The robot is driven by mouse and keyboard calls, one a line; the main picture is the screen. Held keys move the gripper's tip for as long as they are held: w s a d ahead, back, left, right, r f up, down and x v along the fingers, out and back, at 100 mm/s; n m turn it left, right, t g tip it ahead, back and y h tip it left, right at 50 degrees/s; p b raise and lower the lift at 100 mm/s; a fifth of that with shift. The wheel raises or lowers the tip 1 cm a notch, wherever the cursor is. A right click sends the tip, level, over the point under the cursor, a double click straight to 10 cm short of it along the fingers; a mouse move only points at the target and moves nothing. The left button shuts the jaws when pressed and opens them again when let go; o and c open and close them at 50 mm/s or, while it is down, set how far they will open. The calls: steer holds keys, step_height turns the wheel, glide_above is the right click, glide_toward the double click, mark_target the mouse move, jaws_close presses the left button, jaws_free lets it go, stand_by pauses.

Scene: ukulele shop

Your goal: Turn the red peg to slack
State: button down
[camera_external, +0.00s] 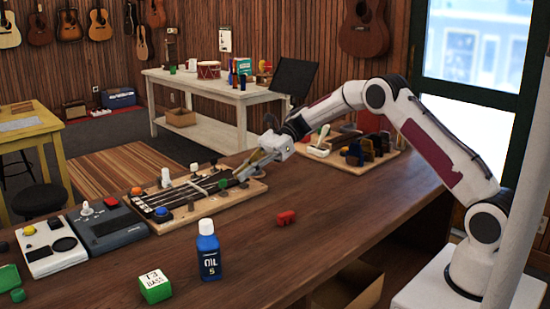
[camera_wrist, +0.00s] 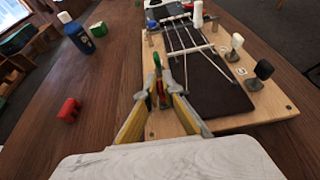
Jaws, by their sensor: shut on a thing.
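A wooden board (camera_external: 228,203) carries a dark stringed neck with several coloured pegs along its sides; it also shows in the wrist view (camera_wrist: 255,112). My gripper (camera_external: 242,174) is low over the near right part of the board. In the wrist view its yellow-and-grey fingers (camera_wrist: 161,94) are closed around a small reddish piece, apparently the red peg (camera_wrist: 162,88), mostly hidden by the fingers. In the external view this peg is hidden. A green peg (camera_external: 224,184) stands just beyond the fingertips. Its slack or tight position cannot be read.
A loose red block (camera_external: 286,217) lies on the bench in front of the board. A blue oil bottle (camera_external: 208,250) and a green box (camera_external: 155,286) stand nearer. Two pedals (camera_external: 107,226) (camera_external: 47,247) sit to the left. Another board with tools (camera_external: 345,150) is behind the arm.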

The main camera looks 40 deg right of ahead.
steer(key=shift+m+t, duration=0.7)
steer(key=shift+t, duration=0.1)
steer(key=shift+m+t+h, duration=1)
steer(key=shift+m+t, duration=1.2)
steer(key=shift+t, duration=0.3)
steer(key=shift+m+t+h, duration=0.6)
steer(key=shift+m+t, duration=0.2)
steer(key=shift+m, duration=0.1)
steer(key=shift+m+t+h, duration=1.7)
steer(key=shift+m+h, duration=0.2)
steer(key=shift+m, duration=0.3)
steer(key=c, duration=2.2)
jaws_free()
steer(key=shift+s+d+r, duration=0.1)
steer(key=shift+s, duration=0.05)
steer(key=shift+v, duration=5.85)
